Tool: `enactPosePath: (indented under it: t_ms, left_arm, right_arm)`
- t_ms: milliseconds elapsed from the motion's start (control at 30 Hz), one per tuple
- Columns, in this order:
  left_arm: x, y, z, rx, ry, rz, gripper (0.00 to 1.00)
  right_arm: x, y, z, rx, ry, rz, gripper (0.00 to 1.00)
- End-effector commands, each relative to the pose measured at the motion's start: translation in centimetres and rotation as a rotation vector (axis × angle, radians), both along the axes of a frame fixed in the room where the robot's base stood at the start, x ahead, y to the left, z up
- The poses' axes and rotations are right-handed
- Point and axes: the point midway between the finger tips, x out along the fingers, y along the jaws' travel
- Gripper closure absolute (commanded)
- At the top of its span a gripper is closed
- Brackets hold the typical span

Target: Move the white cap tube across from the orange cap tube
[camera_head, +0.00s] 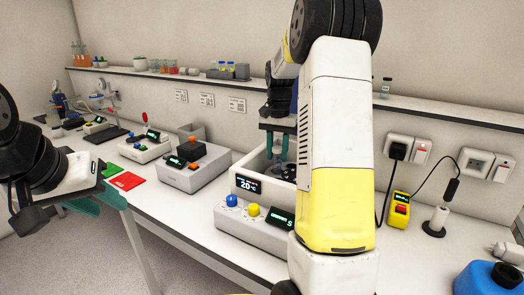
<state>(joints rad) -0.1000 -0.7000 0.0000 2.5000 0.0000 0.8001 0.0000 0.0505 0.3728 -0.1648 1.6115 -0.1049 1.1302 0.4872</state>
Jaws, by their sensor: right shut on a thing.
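My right gripper (277,150) has its teal fingers pointing down over the dark rotor (289,172) of a white centrifuge (248,168) whose display reads 20 °C. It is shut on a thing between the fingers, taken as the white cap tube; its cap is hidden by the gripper. I cannot make out the orange cap tube; my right arm covers the right part of the rotor. My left gripper (112,207) is at the lower left by the table's front edge, its teal fingers apart and empty.
A control box (228,214) with blue and yellow knobs stands before the centrifuge. Left are a grey device (175,175) and green and red pads (126,181). A wall shelf (205,78) holds glassware. A yellow meter (400,209) and blue container (485,279) are on the right.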

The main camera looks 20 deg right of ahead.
Motion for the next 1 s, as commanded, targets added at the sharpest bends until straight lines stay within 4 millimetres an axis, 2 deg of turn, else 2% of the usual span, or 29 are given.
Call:
enactPosePath:
  t_ms: [533, 1000]
  left_arm:
    - [0.0, 0.0, 0.0, 0.0, 0.0, 0.0, 0.64]
    - [0.0, 0.0, 0.0, 0.0, 0.0, 0.0, 0.64]
  right_arm:
    - [0.0, 0.0, -0.2, 0.0, 0.0, 0.0, 1.0]
    - [0.0, 0.0, -1.1, 0.001, 0.001, 0.0, 1.0]
